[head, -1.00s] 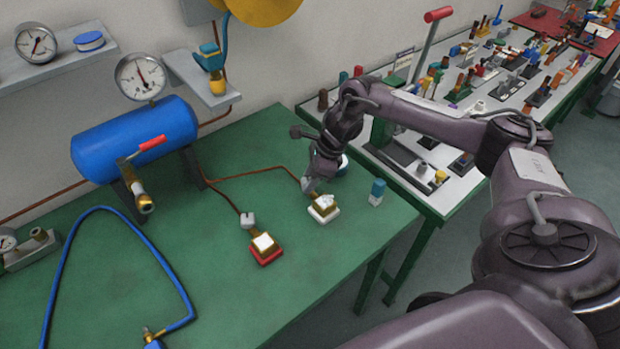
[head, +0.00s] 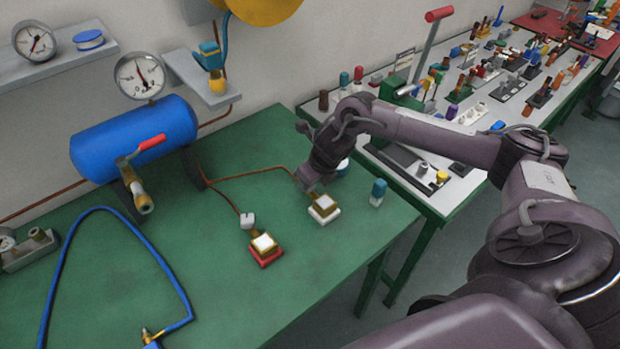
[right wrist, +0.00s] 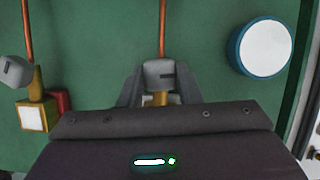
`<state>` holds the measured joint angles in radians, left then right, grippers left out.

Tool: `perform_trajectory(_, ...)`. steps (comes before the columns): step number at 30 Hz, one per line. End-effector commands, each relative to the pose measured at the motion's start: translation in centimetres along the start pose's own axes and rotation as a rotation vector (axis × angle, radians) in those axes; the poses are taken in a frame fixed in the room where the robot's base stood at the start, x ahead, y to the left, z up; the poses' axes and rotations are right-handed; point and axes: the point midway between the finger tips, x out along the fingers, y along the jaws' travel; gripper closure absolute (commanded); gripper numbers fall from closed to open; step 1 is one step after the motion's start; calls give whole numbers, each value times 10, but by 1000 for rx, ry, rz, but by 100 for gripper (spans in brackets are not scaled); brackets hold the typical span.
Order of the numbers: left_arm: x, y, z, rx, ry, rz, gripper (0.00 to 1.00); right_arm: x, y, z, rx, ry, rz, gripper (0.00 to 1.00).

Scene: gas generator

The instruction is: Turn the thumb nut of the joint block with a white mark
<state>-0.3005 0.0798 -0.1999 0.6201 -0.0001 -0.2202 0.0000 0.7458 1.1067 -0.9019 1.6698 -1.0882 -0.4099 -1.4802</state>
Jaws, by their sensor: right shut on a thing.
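Two brass joint blocks with pale top faces sit on the green bench. One block (head: 323,206) has a white base and the other (head: 264,244) has a red base. My right gripper (right wrist: 160,82) is shut on the grey thumb nut (right wrist: 160,73) at the pipe end of the white-based block. In the head view my right gripper (head: 308,187) reaches down behind that block and mostly hides its nut. The red-based block's grey nut (head: 247,221) stands free and also shows in the right wrist view (right wrist: 15,72). My left gripper is out of view.
Copper pipes run from both nuts toward the blue tank (head: 134,138). A blue, white-topped cylinder (right wrist: 262,48) stands close to the right gripper. A small blue-and-white bottle (head: 377,192) is right of the block. The bench's front is clear.

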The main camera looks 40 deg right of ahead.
Motion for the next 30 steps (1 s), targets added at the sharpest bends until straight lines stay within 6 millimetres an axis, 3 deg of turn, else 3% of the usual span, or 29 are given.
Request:
perform_trajectory(9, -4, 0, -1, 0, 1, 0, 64, -1, 0, 1, 99, -2, -42, 92)
perform_trajectory(24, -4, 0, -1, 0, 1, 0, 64, -1, 0, 2, 117, -3, -49, 92)
perform_trajectory(25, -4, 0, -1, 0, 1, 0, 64, -1, 0, 2, 117, -3, -49, 67)
perform_trajectory(30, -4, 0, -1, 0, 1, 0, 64, -1, 0, 1, 116, -2, -49, 47)
